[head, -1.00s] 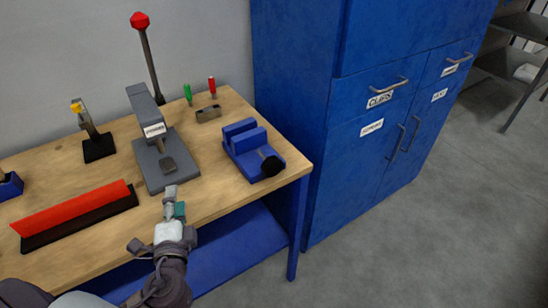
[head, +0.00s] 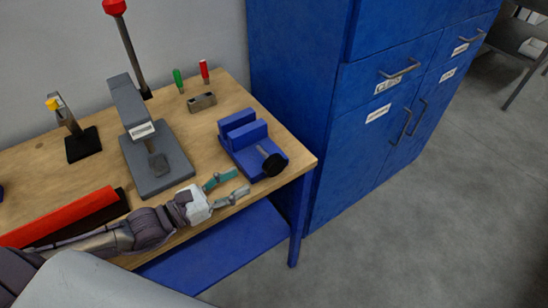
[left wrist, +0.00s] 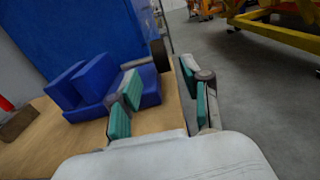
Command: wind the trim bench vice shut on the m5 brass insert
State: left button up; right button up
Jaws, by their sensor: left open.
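The blue bench vice (head: 237,148) sits at the right front corner of the wooden bench, its two jaws a little apart. Its black round handle (head: 274,165) faces the front edge. In the left wrist view the vice (left wrist: 98,82) is at left and the handle (left wrist: 158,55) lies ahead, between the finger directions. My left gripper (head: 240,182) is open, its teal-padded fingers spread and pointing at the handle, just short of it; its fingers also show in the left wrist view (left wrist: 160,78). I cannot make out a brass insert. My right gripper is not in view.
A grey press (head: 157,163) with a red-knobbed lever (head: 115,7) stands left of the vice. A small metal block (head: 202,102) lies behind. A red bar (head: 60,217) lies front left. A blue cabinet (head: 300,100) rises close at right.

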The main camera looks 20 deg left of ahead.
aim_at(265, 166)
pick_arm(q)
jog(key=p+x, duration=0.2)
jog(key=x, duration=0.8)
jog(key=shift+w+r, duration=0.1)
jog(key=shift+w+d, duration=0.4)
jog(key=shift+w, duration=0.15)
grip_shut()
